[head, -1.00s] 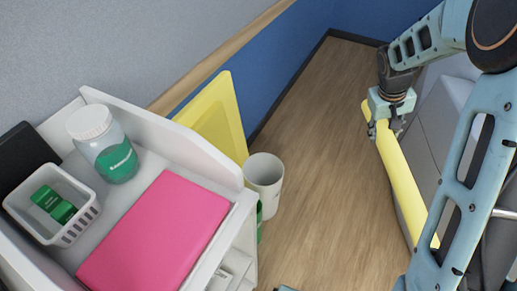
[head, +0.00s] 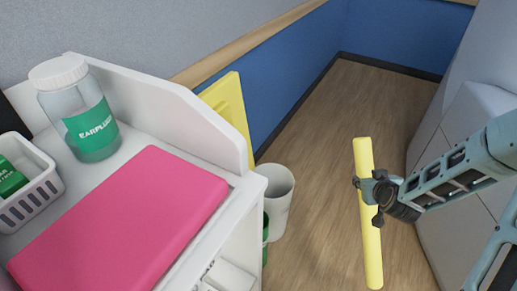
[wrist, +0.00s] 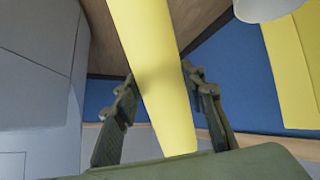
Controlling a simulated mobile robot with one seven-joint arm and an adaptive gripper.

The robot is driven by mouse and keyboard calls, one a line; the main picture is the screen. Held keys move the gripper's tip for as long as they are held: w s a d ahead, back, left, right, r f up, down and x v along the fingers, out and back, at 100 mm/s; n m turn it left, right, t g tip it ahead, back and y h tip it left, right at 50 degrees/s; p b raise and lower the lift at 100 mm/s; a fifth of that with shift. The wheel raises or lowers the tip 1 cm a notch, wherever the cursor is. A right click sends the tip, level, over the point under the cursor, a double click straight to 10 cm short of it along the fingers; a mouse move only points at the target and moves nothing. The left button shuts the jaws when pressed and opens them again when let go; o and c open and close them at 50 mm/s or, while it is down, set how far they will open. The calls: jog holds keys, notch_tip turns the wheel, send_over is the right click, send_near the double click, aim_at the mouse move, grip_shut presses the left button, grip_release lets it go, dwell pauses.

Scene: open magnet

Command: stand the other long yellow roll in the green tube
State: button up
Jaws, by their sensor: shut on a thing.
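A long yellow roll (head: 368,245) is held nearly upright above the floor, right of the cart. My gripper (head: 368,190) is shut on it, around its upper-middle part. In the wrist view the roll (wrist: 155,70) runs between the two fingers of my gripper (wrist: 160,85). The green tube (head: 265,238) shows only as a narrow strip beside the cart, below the white bin; its opening is hidden. The roll is apart from it, to its right.
A white bin (head: 276,196) stands beside the white cart (head: 252,187), with a yellow panel (head: 235,105) behind. The cart bears a pink pad (head: 125,225), an earplug jar (head: 85,115) and a basket (head: 30,195). Grey cabinets (head: 465,150) stand at right. The wooden floor between is clear.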

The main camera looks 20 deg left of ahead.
jog(key=shift+s+f+m+t+b, duration=0.2)
jog(key=shift+s+m+t+b, duration=0.2)
jog(key=shift+s+t+b, duration=0.45)
jog(key=a+r+n+y+b, duration=0.1)
jog(key=a+r+y, duration=0.1)
jog(key=a, duration=0.3)
jog(key=s+a+r+n+y+b, duration=0.1)
jog(key=a+r+y, duration=0.1)
jog(key=a, duration=0.4)
jog(key=a+r+n+t+y+b, duration=0.1)
jog(key=a+r+y, duration=0.1)
jog(key=a, duration=0.3)
jog(key=shift+s+a+r+y+b, duration=0.2)
jog(key=shift+s+r+y+b, duration=0.15)
jog(key=shift+y, duration=0.15)
jog(key=s+a+r+n+g+y, duration=0.3)
jog(key=s+a+r+y, duration=0.1)
jog(key=a, duration=0.4)
jog(key=s+a+r+n+g+y, duration=0.3)
jog(key=s+a+r, duration=0.1)
jog(key=a, duration=0.4)
jog(key=shift+w+d+f+b, duration=0.1)
jog(key=shift+f+b, duration=2.35)
jog(key=shift+f, duration=5.05)
jog(key=shift+w+d+f+b, duration=0.1)
jog(key=shift+f+b, duration=2.3)
jog(key=shift+f, duration=5.1)
